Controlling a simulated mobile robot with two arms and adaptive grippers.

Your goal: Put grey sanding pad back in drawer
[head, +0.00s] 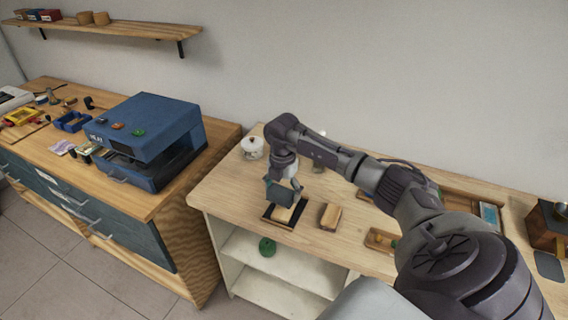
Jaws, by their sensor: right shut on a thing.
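My right gripper (284,186) reaches over the pale wooden bench and points down above a dark tray. It is shut on a flat grey piece (279,194), which looks like the grey sanding pad; the fingers partly hide it. Just below is a beige block (287,214) on the dark tray (271,221); I cannot tell whether the grey piece touches it. Dark blue-grey drawer fronts (125,232) with metal handles line the wooden cabinet on the left. I cannot tell which drawer is meant. My left gripper is not in view.
A tan block (330,216) lies right of the dark tray. A white lidded pot (252,147) stands at the back. A blue machine (150,140) stands on the left cabinet. A green roll (267,246) sits on the shelf below. A gap separates cabinet and bench.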

